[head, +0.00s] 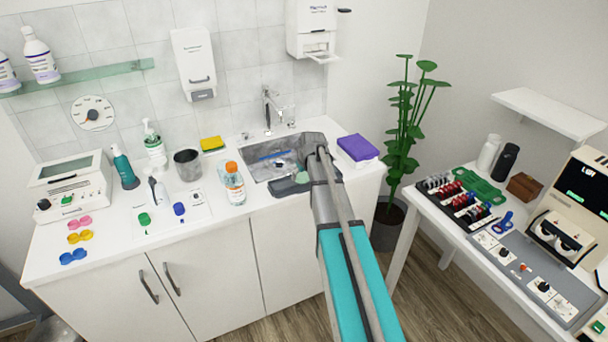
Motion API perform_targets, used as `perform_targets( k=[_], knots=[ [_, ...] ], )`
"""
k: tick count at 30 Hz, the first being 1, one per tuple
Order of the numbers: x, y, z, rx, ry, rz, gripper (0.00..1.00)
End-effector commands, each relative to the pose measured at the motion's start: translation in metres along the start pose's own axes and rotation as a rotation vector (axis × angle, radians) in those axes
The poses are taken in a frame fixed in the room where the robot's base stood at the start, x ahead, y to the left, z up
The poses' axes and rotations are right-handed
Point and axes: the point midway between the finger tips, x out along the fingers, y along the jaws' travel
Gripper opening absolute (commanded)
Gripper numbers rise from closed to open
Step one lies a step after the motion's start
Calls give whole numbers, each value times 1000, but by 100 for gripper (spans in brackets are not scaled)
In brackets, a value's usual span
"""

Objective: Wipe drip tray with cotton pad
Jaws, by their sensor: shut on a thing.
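My arm reaches over the front of the sink, and my gripper (303,174) is low at the sink's right front part, largely hidden by my own arm. It is shut on a small pale thing at its tips; I cannot tell for certain that this is the cotton pad. A white wall dispenser (305,24) at the top has a small tray (322,56) jutting out below it, which may be the drip tray. My gripper is well below and apart from that tray. A grey-green flat piece (288,186) lies at the sink's front edge, close to my gripper.
The sink (258,172) holds a blue item. A clear bottle with orange cap (232,184) stands left of it, a yellow sponge (212,144) behind. A purple cloth stack (357,148) lies right of my arm. A plant (404,125) and a crowded side table stand further right.

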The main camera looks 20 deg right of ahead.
Motion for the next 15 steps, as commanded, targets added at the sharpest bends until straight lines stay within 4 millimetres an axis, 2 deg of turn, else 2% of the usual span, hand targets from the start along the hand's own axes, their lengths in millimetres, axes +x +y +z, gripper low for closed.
perform_targets(
  k=[8, 15],
  knots=[
    [0, -5, 1, -1, -2, -4, 37],
    [-1, -19, 0, -2, -2, -4, 37]
  ],
)
